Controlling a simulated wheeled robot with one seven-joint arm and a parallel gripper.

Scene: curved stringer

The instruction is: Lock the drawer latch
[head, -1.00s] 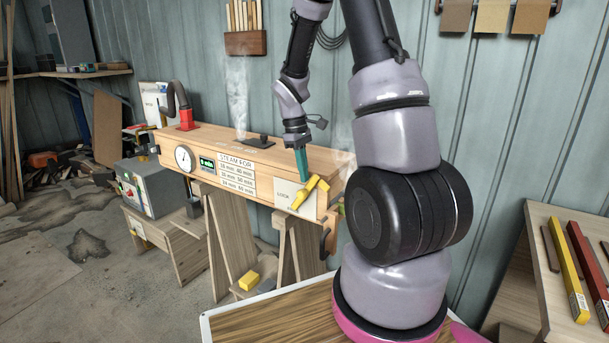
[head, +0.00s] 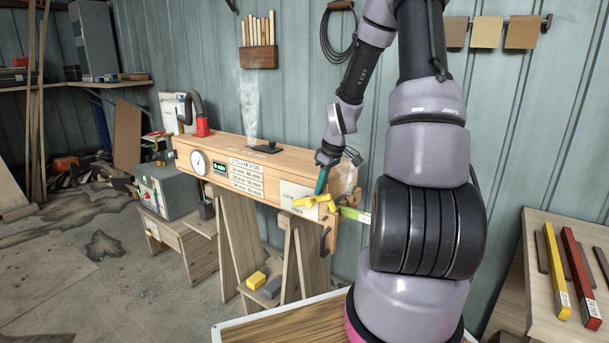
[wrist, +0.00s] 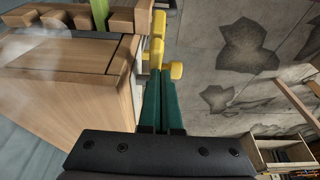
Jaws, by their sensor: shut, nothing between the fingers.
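The yellow latch handle (head: 311,201) is on the right end of the long wooden box's front, beside a white plate (head: 291,191) whose lettering I cannot read now. The handle lies nearly level. My gripper (head: 319,192) has teal fingers pointing down at the latch from above. In the wrist view, the fingers (wrist: 161,72) are together and empty, right at the yellow latch (wrist: 156,50). Its rounded yellow knob (wrist: 177,70) shows just right of the tips. The fingers hide part of the latch, and I cannot tell if they touch it.
The wooden steam box (head: 235,172) rests on trestles, with steam rising from its top. A green-yellow strip (head: 354,214) sticks out at its right end. A bench (head: 538,270) with coloured bars is at the right. Yellow and grey blocks (head: 258,279) lie below the box.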

